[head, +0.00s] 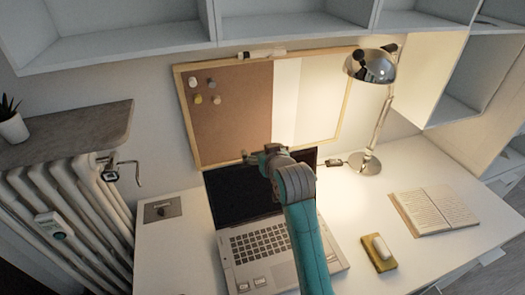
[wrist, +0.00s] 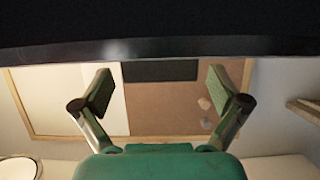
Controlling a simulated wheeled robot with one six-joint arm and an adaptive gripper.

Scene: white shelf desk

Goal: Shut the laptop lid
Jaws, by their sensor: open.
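The laptop stands open on the white desk, its dark screen lid (head: 232,194) raised and its grey keyboard base (head: 262,245) toward me. My gripper (head: 262,155) is at the lid's upper edge in the head view, and my arm covers part of the screen and keyboard. In the wrist view, my gripper (wrist: 160,92) has its two fingers spread wide with nothing between them. The lid (wrist: 160,35) fills the top of that view as a dark band with a grey edge, apart from the fingers in the picture. I cannot tell whether anything touches the lid.
A cork and white board (head: 235,105) leans against the wall behind. A lit lamp (head: 370,165) stands right of the laptop. A yellow block with a white item (head: 380,252) and an open book (head: 435,210) lie farther right. White shelves (head: 120,40) hang above.

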